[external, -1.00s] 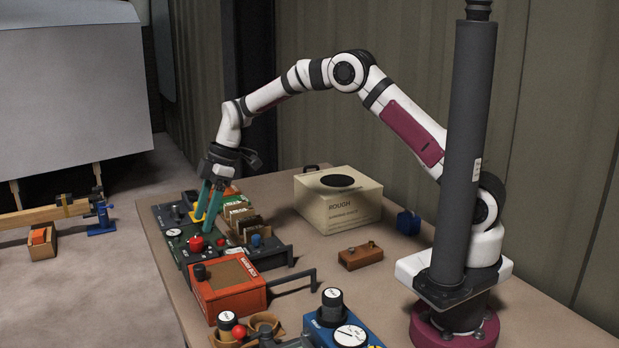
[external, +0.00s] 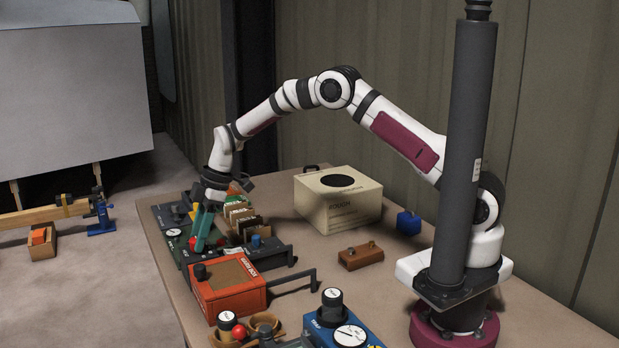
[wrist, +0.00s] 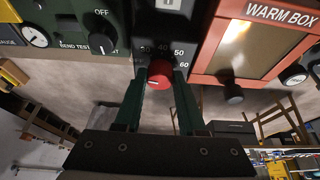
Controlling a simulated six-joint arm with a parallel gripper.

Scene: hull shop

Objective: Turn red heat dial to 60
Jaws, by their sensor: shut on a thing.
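The red heat dial (wrist: 159,73) sits on a dark panel in the wrist view, with a printed scale around it where 40, 50 and 60 can be read. A small pale mark shows on the dial's face, but its exact setting is too small to read. My gripper (wrist: 160,76) has one green finger on each side of the dial and is shut on it. In the external view my gripper (external: 197,243) is low over the panel, and its fingers mostly cover the dial.
An orange warm box (external: 229,287) with a handle stands in front of the panel. The bend test panel with its OFF knob (wrist: 103,43) is close on the other side. A card rack (external: 243,222) and the cream box (external: 338,205) stand nearby.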

